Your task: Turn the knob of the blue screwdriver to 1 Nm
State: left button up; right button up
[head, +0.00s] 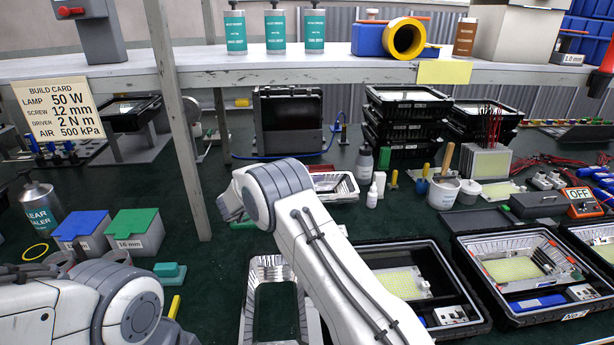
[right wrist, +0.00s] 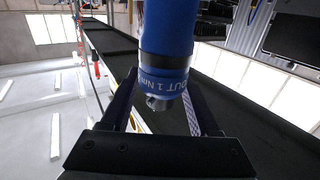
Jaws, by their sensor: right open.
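The blue screwdriver (right wrist: 167,32) hangs upright in the right wrist view, its upper part cut off by the frame. A metal nose (right wrist: 158,103) shows under the ring. My right gripper (right wrist: 163,92) is open, with one dark finger on each side of the screwdriver's lower end. I cannot tell whether either finger touches it. In the head view my right arm reaches up to the middle, and I cannot make out the screwdriver there. My left gripper is out of view.
A build card (head: 57,109) reads "DRIVER 2 N m". A post (head: 176,120) and the shelf (head: 300,69) stand close to my right arm. Blue (head: 82,226) and green (head: 134,222) lidded boxes lie left of it. Black trays (head: 524,260) with housings fill the right.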

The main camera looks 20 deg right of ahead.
jog(key=b+v, duration=0.1)
jog(key=v, duration=0.9)
jog(key=shift+a+b, duration=0.2)
jog(key=shift+b, duration=0.2)
